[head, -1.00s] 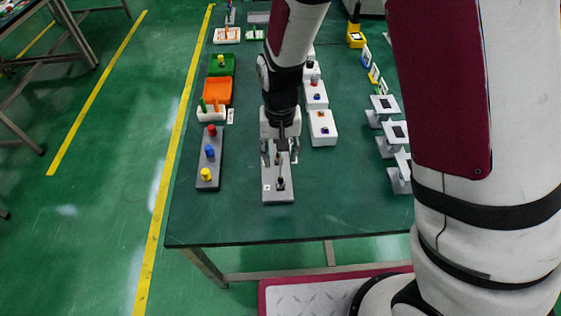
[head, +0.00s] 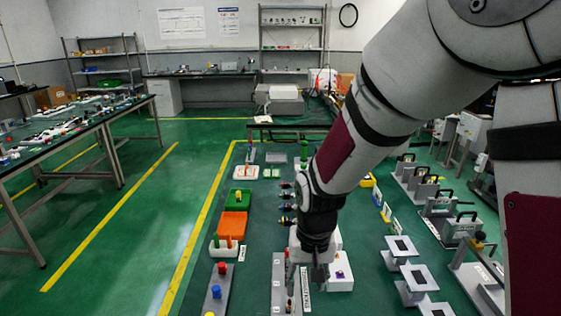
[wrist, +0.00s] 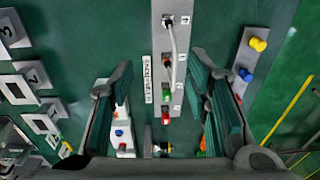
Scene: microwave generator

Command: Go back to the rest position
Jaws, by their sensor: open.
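My gripper (head: 308,275) is seen from behind in the head view, pointing down above a long grey panel (head: 278,270), which runs off the bottom edge. In the wrist view my gripper (wrist: 163,75) has its two dark green-padded fingers wide apart with nothing between the tips. The grey panel (wrist: 170,130) lies below, apart from the fingers, with numbered parts along it. A slim light lever (wrist: 173,45) stands at its far end, with a red button (wrist: 166,118) nearer.
A panel with red, blue and yellow knobs (head: 218,290) stands left of my gripper. Orange (head: 233,224) and green (head: 239,198) trays lie beyond it. White boxes (head: 340,275) and grey stands (head: 418,280) are to the right. Bare green tabletop shows between the rows.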

